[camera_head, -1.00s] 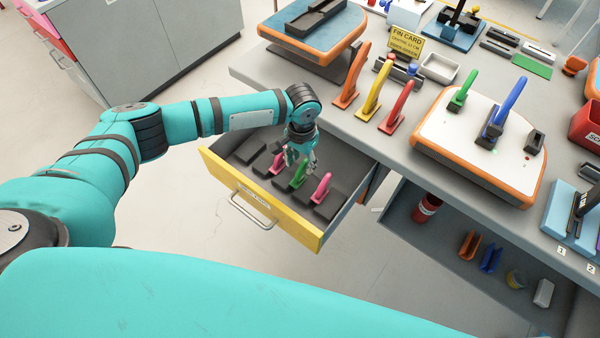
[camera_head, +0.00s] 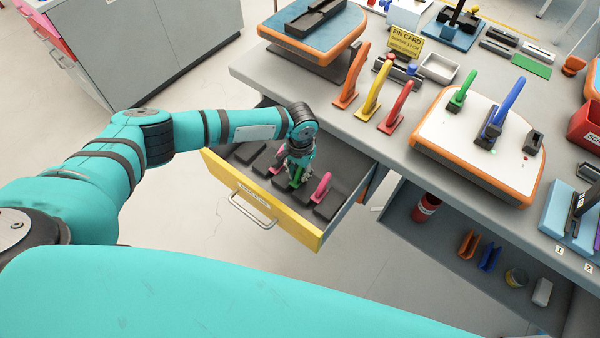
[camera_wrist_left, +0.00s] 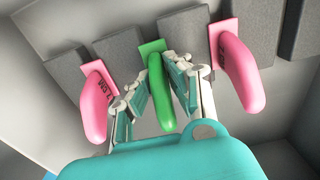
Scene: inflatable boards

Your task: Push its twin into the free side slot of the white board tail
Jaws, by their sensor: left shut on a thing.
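The white board tail (camera_head: 470,155) with an orange rim lies on the bench. A green fin (camera_head: 462,90) stands in its left side slot and a tall blue fin (camera_head: 508,103) in the middle. The black slot (camera_head: 535,142) at its right is empty. Another green fin (camera_head: 296,178) stands in the open yellow-fronted drawer (camera_head: 225,180); it also shows in the left wrist view (camera_wrist_left: 158,90). My left gripper (camera_head: 298,170) is down in the drawer, its fingers on both sides of this green fin, shut on it. My right gripper is not in view.
Pink fins stand on either side of the green one, one at the right (camera_head: 321,187). Orange (camera_head: 352,75), yellow (camera_head: 374,90) and red (camera_head: 397,107) fins stand on the bench edge near a yellow fin card (camera_head: 404,40). A blue-topped board (camera_head: 315,35) is behind.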

